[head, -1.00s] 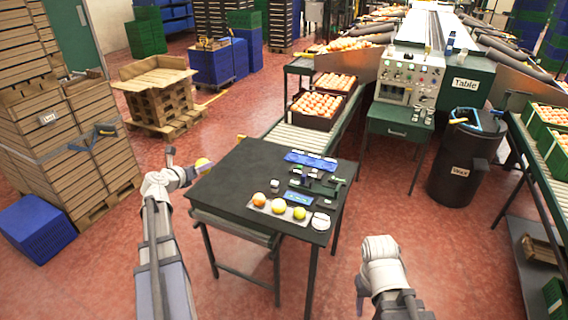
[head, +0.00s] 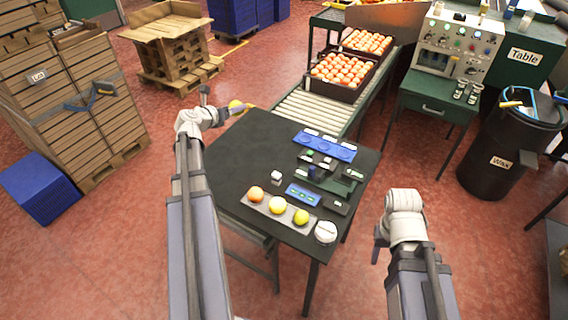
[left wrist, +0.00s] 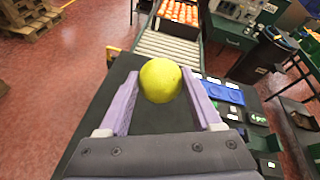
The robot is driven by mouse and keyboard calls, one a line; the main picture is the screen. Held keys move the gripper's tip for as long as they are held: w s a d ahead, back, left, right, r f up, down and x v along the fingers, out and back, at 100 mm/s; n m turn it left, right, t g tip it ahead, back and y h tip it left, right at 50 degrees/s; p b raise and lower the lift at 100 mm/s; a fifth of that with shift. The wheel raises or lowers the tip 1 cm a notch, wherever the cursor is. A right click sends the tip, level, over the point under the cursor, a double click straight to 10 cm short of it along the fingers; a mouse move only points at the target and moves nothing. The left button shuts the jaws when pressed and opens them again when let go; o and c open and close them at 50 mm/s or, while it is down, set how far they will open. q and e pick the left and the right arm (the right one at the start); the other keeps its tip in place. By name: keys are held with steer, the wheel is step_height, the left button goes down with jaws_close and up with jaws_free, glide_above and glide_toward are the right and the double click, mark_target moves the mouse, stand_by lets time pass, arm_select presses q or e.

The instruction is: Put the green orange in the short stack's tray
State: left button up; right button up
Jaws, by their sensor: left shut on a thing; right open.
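A yellow-green orange (head: 236,106) is held in my left gripper (head: 228,109), above the far left edge of the black table. In the left wrist view the same orange (left wrist: 160,80) sits between the two lilac fingers. My right gripper (head: 379,247) is open and empty, over the floor right of the table. At the left stands a stack of wooden trays (head: 78,100) with a white label. A second wooden stack (head: 22,18) behind it is cut off at the picture's top, so I cannot compare their full heights in this view.
The black table (head: 240,150) holds a strip with an orange, a yellow and a yellow-green fruit (head: 301,217), plus small instruments and a blue tray (head: 325,145). Red floor lies open between the wooden stack and table.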

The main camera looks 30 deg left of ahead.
arm_select(q)
steer(key=w+d+f+m+h+b, duration=0.25)
steer(key=w+d+f+b, duration=0.25)
steer(key=d+f+b, duration=0.7)
steer(key=b, duration=0.6)
glide_above(273, 164)
step_height(273, 164, down, 7)
steer(key=shift+s+f, duration=0.1)
steer(key=shift+f, duration=0.05)
step_height(273, 164, down, 3)
steer(key=b, duration=0.3)
steer(key=shift+f, duration=0.2)
steer(key=shift+f+b, duration=0.2)
steer(key=shift+b, duration=0.1)
steer(key=o, duration=1.4)
